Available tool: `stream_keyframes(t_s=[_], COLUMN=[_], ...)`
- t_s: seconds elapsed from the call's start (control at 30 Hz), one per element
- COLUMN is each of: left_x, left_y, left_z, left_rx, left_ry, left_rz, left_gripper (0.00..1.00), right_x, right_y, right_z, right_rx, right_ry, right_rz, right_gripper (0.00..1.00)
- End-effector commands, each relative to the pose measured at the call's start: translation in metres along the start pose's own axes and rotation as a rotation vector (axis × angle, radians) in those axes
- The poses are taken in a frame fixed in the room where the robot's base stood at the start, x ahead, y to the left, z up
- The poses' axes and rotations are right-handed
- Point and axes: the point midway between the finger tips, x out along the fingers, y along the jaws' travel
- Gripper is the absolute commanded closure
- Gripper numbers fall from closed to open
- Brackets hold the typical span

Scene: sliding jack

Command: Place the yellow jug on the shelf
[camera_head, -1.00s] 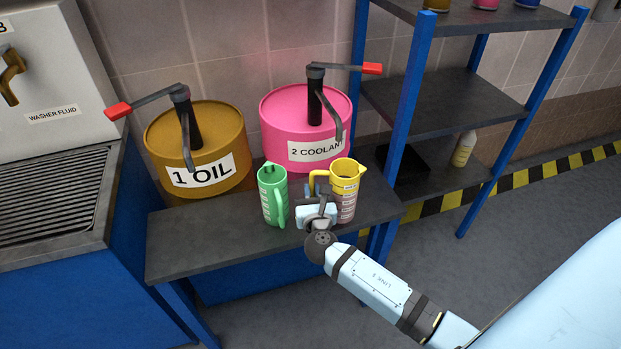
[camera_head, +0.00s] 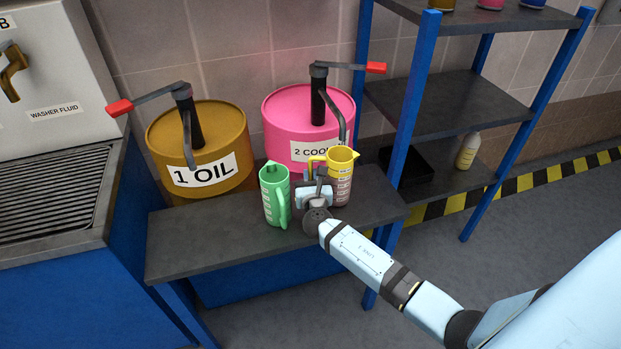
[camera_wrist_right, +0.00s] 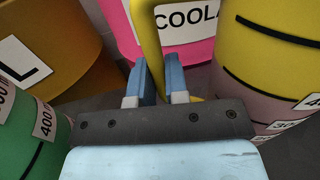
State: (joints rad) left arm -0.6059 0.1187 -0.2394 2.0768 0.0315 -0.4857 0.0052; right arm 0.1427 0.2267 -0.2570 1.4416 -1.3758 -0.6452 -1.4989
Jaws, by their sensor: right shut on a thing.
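The yellow jug (camera_head: 341,181) is upright in front of the pink coolant drum, its handle toward the left. My right gripper (camera_head: 317,180) is at the jug's left side and shut on its handle. In the right wrist view the fingers (camera_wrist_right: 160,75) are on either side of the yellow handle (camera_wrist_right: 150,40), with the jug body (camera_wrist_right: 265,70) at the right. The jug seems slightly above the bench, though its base is partly hidden. The shelf rack (camera_head: 446,103), with blue posts and dark boards, stands to the right. My left gripper is not in view.
A green jug (camera_head: 274,193) stands close to the left of my right gripper on the dark bench (camera_head: 215,240). The oil drum (camera_head: 200,150) and coolant drum (camera_head: 285,110) stand behind. The rack holds a pale bottle (camera_head: 467,151) low down; its middle board is clear.

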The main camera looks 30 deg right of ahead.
Motion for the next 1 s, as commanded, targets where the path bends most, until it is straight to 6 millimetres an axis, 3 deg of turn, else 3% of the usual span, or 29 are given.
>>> stream_keyframes(t_s=[0.2,0.23,0.3,0.33,0.67,0.77,1.0], left_x=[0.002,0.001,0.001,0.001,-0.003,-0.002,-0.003], left_y=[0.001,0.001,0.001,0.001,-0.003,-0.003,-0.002], left_z=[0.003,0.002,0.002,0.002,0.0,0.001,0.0], left_rx=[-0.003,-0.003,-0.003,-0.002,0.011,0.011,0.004], left_ry=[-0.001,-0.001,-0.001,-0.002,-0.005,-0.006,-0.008], left_rz=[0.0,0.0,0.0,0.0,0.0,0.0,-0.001], left_gripper=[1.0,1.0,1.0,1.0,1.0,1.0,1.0], right_x=[0.0,0.0,0.0,0.0,0.0,-0.013,-0.065], right_y=[0.0,0.0,0.0,0.0,0.0,0.0,0.0], right_z=[-0.003,-0.003,-0.003,-0.003,0.003,0.0,0.0], right_rx=[-0.001,0.0,0.0,0.0,0.001,0.0,0.0], right_ry=[-0.002,0.0,0.0,0.0,0.0,0.001,0.003], right_rz=[0.0,0.0,0.0,0.0,0.0,0.001,0.001], right_gripper=[1.0,0.79,0.63,0.6,0.6,0.6,0.6])
